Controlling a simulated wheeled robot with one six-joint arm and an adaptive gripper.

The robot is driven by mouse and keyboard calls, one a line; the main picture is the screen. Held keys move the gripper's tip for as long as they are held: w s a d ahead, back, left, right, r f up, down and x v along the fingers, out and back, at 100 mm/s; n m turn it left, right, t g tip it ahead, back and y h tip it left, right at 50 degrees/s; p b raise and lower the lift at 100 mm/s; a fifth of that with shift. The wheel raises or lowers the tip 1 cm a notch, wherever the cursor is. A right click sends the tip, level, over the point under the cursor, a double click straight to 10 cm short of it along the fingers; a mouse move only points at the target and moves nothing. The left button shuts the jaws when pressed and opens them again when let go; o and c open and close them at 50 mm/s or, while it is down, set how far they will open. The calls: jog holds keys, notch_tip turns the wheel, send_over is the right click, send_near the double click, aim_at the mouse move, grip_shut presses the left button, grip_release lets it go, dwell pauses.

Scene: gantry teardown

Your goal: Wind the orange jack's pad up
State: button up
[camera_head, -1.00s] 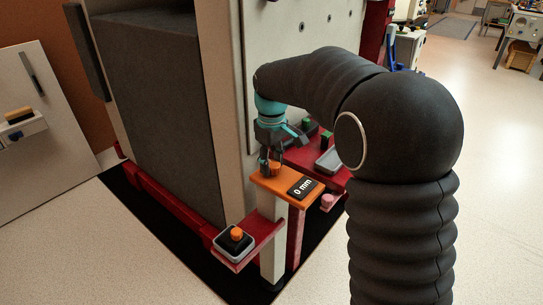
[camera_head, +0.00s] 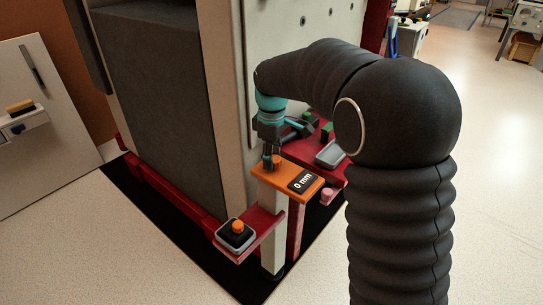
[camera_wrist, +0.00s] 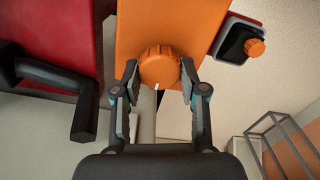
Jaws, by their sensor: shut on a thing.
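The orange jack (camera_head: 290,180) stands at the corner of the big machine, with an orange top plate and a pale post below. A display on the plate (camera_head: 302,181) reads 0 mm. My gripper (camera_head: 272,160) reaches down to the orange knob on the plate. In the wrist view the ribbed orange knob (camera_wrist: 159,67), with a white mark on its rim, sits between the fingertips of my gripper (camera_wrist: 160,80), which is shut on it. The jack's pad cannot be made out in these views.
A tray with a black block and orange knob (camera_head: 236,235) sits on a red ledge at lower left. A grey tray (camera_head: 331,154) lies on the red shelf beyond the jack. A dark handle (camera_wrist: 50,85) shows beside the jack. Open floor lies right.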

jog(key=o, duration=1.1)
jog(key=shift+o, duration=0.2)
notch_tip(320, 180, up, 12)
